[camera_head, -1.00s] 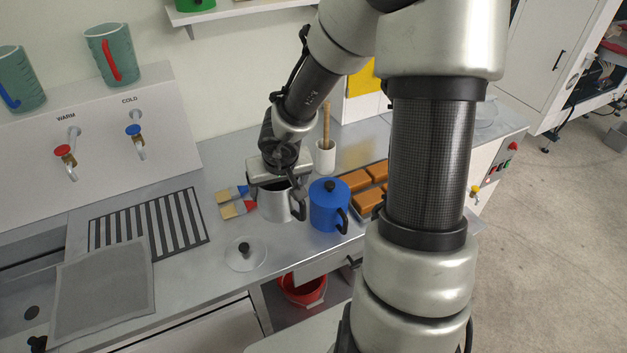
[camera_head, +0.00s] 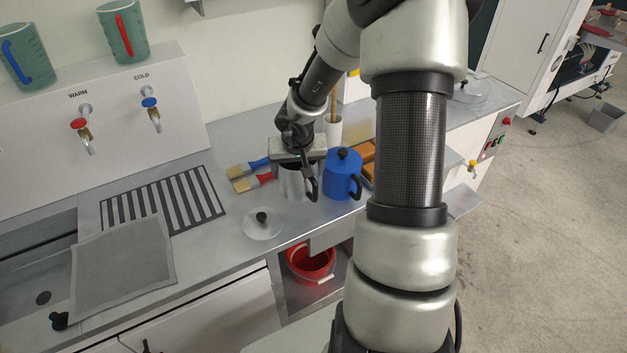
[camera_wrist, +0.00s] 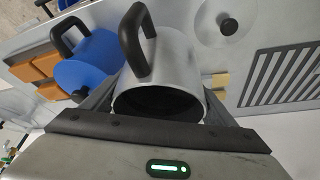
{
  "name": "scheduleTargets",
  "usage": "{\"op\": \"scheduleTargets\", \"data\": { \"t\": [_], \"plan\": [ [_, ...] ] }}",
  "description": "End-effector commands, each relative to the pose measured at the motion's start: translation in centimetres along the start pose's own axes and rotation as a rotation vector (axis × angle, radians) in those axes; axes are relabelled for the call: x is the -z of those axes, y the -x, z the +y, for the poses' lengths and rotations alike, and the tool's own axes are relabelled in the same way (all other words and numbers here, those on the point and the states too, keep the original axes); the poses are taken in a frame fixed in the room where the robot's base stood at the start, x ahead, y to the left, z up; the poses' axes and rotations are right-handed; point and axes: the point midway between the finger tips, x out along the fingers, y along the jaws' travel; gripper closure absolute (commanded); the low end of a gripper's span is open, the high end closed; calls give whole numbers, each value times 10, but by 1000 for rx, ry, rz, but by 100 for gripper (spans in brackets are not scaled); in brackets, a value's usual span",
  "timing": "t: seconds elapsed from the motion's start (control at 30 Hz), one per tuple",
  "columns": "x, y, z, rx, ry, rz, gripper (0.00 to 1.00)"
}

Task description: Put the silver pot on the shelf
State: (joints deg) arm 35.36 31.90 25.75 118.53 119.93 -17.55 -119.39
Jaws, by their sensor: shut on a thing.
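The silver pot (camera_head: 292,184) is lidless and upright on the metal counter, left of the blue pot (camera_head: 342,178). My gripper (camera_head: 297,160) is over it from above, with its jaws shut on it. In the wrist view the silver pot (camera_wrist: 172,62) sits between the two fingers (camera_wrist: 158,108), with its dark handle pointing away and its dark inside partly showing.
Two brushes (camera_head: 248,178) lie left of the pot. A white holder (camera_head: 332,130) and orange blocks (camera_head: 366,158) are behind and right of it. A striped grate (camera_head: 165,207), grey cloth (camera_head: 122,268) and taps are at left. A red bucket (camera_head: 312,262) is below the counter.

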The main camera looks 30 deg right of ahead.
Motion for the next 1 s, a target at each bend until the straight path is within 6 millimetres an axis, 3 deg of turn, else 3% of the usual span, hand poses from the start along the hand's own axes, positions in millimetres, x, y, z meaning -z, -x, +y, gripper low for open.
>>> {"op": "scheduleTargets", "data": {
  "t": [0.03,0.47,0.93,0.97,1.0],
  "plan": [
    [-7,-17,-2,1,3,0,52],
    [-27,-64,-1,0,3,1,52],
    [-28,-69,-1,1,1,1,52],
    [-29,-69,0,1,0,1,17],
    [-29,-69,0,1,0,1,11]
  ]
}}
